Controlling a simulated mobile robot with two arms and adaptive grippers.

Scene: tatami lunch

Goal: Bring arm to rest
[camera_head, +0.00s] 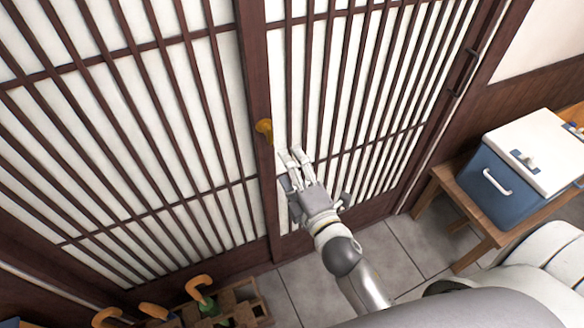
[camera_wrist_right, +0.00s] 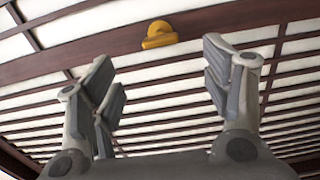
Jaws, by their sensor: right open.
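My right gripper (camera_head: 293,160) is raised in front of the lattice sliding door in the head view. It is open and empty. In the right wrist view its fingers (camera_wrist_right: 160,85) stand wide apart with nothing between them. A yellow-brass knob (camera_head: 264,127) sits on the dark door post, just up and left of the fingertips. The knob also shows in the right wrist view (camera_wrist_right: 158,35), beyond the fingers and apart from them. My left gripper is in neither view.
A blue cooler box with a white lid (camera_head: 508,180) stands on a wooden bench (camera_head: 440,180) at the right. A wooden stand (camera_head: 258,298) with several curved orange-brown handles (camera_head: 199,283) is at the bottom left. Grey tile floor (camera_head: 385,255) is clear between them.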

